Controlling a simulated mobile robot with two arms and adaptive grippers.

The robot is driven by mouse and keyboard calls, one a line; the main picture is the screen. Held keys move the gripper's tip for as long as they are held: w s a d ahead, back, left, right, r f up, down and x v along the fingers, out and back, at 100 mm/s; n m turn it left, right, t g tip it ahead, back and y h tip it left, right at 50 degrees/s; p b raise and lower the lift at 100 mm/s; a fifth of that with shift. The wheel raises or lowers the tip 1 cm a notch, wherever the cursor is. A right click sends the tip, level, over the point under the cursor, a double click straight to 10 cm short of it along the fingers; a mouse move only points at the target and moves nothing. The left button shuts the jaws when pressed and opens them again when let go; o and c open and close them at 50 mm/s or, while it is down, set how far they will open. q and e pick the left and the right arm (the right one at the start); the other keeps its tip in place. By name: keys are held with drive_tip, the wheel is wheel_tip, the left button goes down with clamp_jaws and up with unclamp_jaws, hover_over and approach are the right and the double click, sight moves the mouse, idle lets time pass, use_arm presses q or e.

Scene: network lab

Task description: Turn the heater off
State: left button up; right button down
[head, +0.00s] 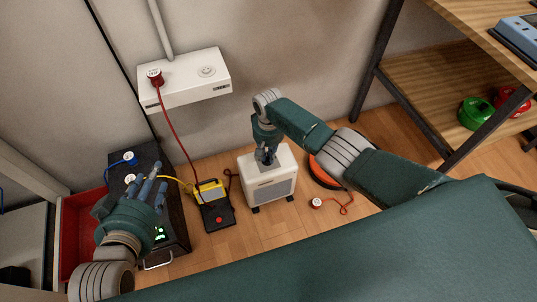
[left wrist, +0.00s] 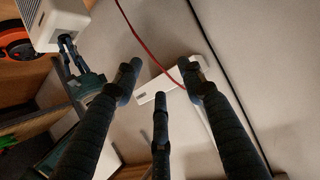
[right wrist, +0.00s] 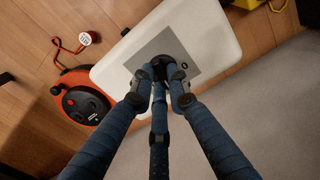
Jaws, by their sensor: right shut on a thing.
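The heater (head: 267,190) is a small white box with a dark grille on its front, standing on the floor near the wall. In the right wrist view its top (right wrist: 115,62) has a grey panel with a round black knob (right wrist: 168,65). My right gripper (head: 266,156) is over the heater's top, its fingers closed around the knob, which they partly hide. The knob's setting cannot be read. My left gripper (head: 150,187) is open and empty, well left of the heater, above a black box. In the left wrist view its fingers (left wrist: 161,88) are spread.
A white wall socket box (head: 190,78) holds a red plug (head: 155,76) with a red cable. A yellow device (head: 209,192) and a black red-buttoned box (head: 218,219) lie left of the heater. An orange cable reel (right wrist: 82,102) is beside it. A shelf (head: 455,85) stands right.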

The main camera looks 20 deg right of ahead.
drive_tip(key=n, duration=0.3)
drive_tip(key=shift+n, duration=0.4)
drive_tip(key=n, duration=0.4)
drive_tip(key=shift+w+n, duration=0.15)
drive_tip(key=shift+n, duration=0.15)
drive_tip(key=n, duration=0.2)
drive_tip(key=shift+a+n, duration=0.1)
drive_tip(key=shift+n, duration=0.2)
use_arm(q)
drive_tip(key=shift+w+d+r+t, duration=0.15)
drive_tip(key=shift+w+r+t, duration=0.2)
drive_tip(key=shift+r, duration=0.3)
drive_tip(key=shift+w+d+r+t, duration=0.15)
drive_tip(key=shift+w+r+t, duration=0.2)
drive_tip(key=shift+r, duration=0.3)
use_arm(e)
drive_tip(key=shift+w+n, duration=0.1)
drive_tip(key=shift+n, duration=1.3)
use_arm(q)
drive_tip(key=shift+w, duration=0.1)
drive_tip(key=shift+s+f, duration=0.25)
drive_tip(key=shift+f, duration=0.05)
use_arm(e)
drive_tip(key=c, duration=1.7)
unclamp_jaws()
